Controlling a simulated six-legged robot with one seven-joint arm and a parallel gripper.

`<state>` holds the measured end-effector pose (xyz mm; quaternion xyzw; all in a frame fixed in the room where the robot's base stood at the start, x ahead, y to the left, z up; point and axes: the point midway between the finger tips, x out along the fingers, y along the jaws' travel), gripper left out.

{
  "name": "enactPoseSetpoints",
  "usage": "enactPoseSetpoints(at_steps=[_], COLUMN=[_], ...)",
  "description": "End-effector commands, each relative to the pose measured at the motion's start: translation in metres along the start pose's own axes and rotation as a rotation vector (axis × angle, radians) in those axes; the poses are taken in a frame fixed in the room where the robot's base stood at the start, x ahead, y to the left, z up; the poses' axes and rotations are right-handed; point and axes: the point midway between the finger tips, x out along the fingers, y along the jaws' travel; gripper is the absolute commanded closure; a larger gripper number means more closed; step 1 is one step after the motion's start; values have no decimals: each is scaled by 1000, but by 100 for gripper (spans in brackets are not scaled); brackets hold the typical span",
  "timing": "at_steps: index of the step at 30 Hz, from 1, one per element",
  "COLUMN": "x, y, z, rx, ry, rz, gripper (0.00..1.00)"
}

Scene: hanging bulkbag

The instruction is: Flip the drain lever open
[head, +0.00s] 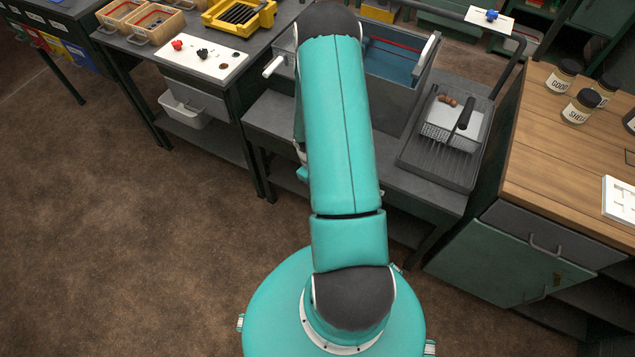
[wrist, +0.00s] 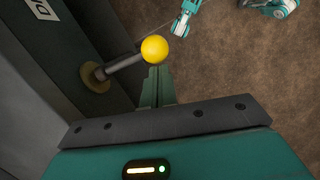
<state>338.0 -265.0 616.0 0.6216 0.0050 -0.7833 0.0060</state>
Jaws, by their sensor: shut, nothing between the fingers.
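The drain lever shows in the wrist view as a grey rod (wrist: 124,63) with a yellow ball knob (wrist: 154,48). It comes out of a round brass-coloured pivot (wrist: 95,77) on a dark grey wall and points toward the upper right. My gripper (wrist: 157,72) is shut and empty. Its fingertips are right at the knob, beside the rod's outer end; I cannot tell whether they touch it. A white label (wrist: 42,8) starting with "D" is partly cut off above the pivot. In the head view my arm hides my gripper and the lever.
A grey tank (head: 393,92) with blue inside stands behind my arm, with a white handle (head: 272,66) at its left. A tray with a grater (head: 452,122) is at its right. A wooden-topped cabinet (head: 545,148) stands right. The brown floor at left is clear.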

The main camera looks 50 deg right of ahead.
Motion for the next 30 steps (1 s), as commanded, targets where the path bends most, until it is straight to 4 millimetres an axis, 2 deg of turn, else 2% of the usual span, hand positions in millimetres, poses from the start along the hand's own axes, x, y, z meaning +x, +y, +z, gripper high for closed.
enactPoseSetpoints(at_steps=[18, 30], x=[9, 12], y=[0, 3], z=[41, 51], rx=[-517, -531], ry=[-2, 0], rz=[121, 125], gripper=[100, 100])
